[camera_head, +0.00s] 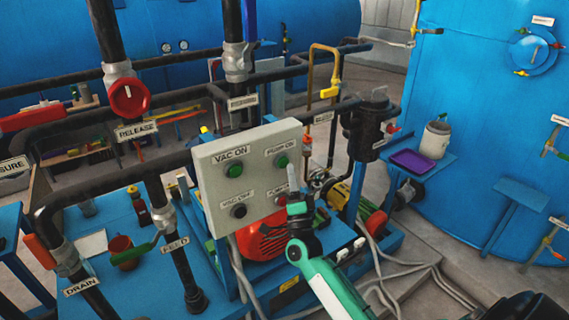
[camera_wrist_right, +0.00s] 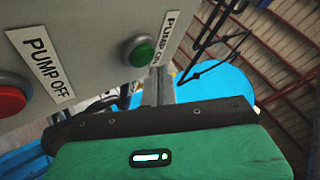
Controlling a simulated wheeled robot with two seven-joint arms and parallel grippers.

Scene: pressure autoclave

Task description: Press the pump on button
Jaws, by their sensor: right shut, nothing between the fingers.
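A grey control panel (camera_head: 225,160) carries several labelled buttons. The green pump on button (camera_head: 281,162) is at its upper right; it also shows in the right wrist view (camera_wrist_right: 138,50) beside its "PUMP ON" label (camera_wrist_right: 167,38). My right gripper (camera_head: 292,176) is shut and empty, its fingertips just below and right of that button in the head view. In the right wrist view the closed fingers (camera_wrist_right: 160,86) point up past the panel face, close to the green button; I cannot tell whether they touch it. My left gripper is not in view.
The green vac on button (camera_head: 235,170) and black vac off button (camera_head: 239,210) are on the panel's left. The red pump off button (camera_wrist_right: 10,98) is below pump on, partly hidden by my gripper in the head view. Black pipes (camera_head: 165,240) run left of the panel.

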